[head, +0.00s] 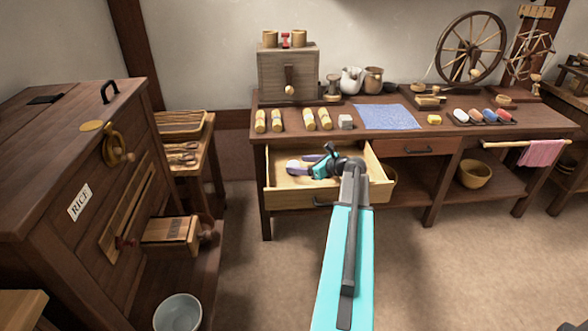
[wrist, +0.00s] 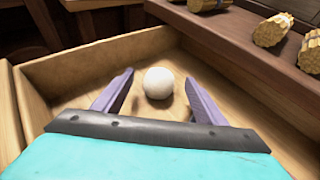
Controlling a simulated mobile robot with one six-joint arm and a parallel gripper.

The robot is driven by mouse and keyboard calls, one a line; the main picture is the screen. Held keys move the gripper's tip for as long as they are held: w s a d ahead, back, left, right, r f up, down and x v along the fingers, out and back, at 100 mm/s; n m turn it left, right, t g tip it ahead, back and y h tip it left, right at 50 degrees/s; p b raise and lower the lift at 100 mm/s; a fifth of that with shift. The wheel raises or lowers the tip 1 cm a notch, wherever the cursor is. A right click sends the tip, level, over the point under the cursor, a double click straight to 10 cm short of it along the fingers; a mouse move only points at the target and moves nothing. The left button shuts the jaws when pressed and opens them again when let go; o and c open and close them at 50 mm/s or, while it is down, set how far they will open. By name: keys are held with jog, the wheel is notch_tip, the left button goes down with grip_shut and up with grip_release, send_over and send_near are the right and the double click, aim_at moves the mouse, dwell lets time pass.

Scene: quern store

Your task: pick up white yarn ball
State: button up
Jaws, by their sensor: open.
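The white yarn ball (wrist: 158,83) lies on the floor of an open wooden drawer (wrist: 62,83), seen in the wrist view. My gripper (wrist: 158,92) is open, with its two purple fingers on either side of the ball and the ball near the tips. I see gaps between the ball and both fingers; it does not look gripped. In the head view, the ball (head: 293,167) shows as a small white shape at the left inside of the drawer (head: 290,198), beside my gripper (head: 304,164). The arm hides part of the drawer.
The workbench top (head: 385,138) overhangs behind the drawer and carries several yellow bundles (head: 310,121), a blue cloth (head: 388,116) and a small cabinet (head: 287,75). Drawer walls surround my gripper closely. A rice chest (head: 75,165) stands at left. The floor in front is open.

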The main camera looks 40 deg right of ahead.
aim_at(297, 165)
jog(key=shift+b+x, duration=0.45)
jog(key=shift+x, duration=1.75)
jog(key=shift+s+f, duration=0.1)
jog(key=shift+f, duration=0.05)
jog(key=shift+c, duration=0.5)
jog(key=c, duration=1)
